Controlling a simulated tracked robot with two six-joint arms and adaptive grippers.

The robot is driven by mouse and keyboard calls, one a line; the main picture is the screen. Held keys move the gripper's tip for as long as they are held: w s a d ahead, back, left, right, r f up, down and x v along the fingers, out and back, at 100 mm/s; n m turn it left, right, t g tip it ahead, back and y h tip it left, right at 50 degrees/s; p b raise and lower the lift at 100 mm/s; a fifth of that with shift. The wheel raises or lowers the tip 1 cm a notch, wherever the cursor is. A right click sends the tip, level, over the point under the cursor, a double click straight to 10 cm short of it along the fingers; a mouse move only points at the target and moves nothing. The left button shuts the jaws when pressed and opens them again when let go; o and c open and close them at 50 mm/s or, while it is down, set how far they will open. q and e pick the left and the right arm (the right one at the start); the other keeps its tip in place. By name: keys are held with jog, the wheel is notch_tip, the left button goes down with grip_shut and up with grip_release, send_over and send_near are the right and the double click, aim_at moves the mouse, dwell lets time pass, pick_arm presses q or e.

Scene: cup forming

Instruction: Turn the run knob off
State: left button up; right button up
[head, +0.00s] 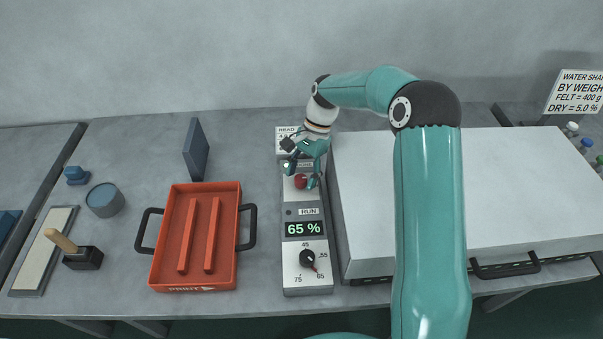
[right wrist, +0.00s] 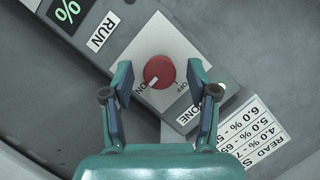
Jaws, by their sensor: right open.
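The run knob is red and round, on a light plate on the grey control panel (head: 290,250). It shows in the head view (head: 300,182) and in the right wrist view (right wrist: 159,72), where ON and OFF are printed beside it. Its pale mark points toward ON. My right gripper (head: 304,184) is over the knob. In the right wrist view my right gripper (right wrist: 163,82) is open, with one finger on each side of the knob and visible gaps between. My left gripper is not in view.
Below the knob are a green 65 % display (head: 304,228) and a black dial (head: 308,259). A large white-topped box (head: 510,180) stands close on the right. An orange tray (head: 167,240) lies left, with bare bench between it and the panel.

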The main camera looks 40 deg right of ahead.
jog(key=shift+f, duration=0.1)
grip_shut()
dwell(0.3)
jog(key=shift+n, duration=0.4)
jog(key=shift+w+n+g+p, duration=0.1)
jog(key=shift+n+g+p, duration=0.6)
jog(key=shift+n, duration=0.5)
jog(key=n, duration=0.2)
jog(key=n+g+h+p, duration=0.1)
jog(key=n, duration=0.1)
jog(key=shift+w+a+n, duration=0.1)
jog(key=shift+a+n, duration=0.05)
jog(key=shift+n, duration=0.15)
jog(key=n+h, duration=0.2)
jog(key=n, duration=0.2)
jog(key=shift+g, duration=0.4)
jog(key=n+h, duration=0.1)
jog(key=n, duration=0.2)
jog(key=n+h, duration=0.1)
jog(key=n, duration=0.2)
jog(key=shift+a, duration=0.1)
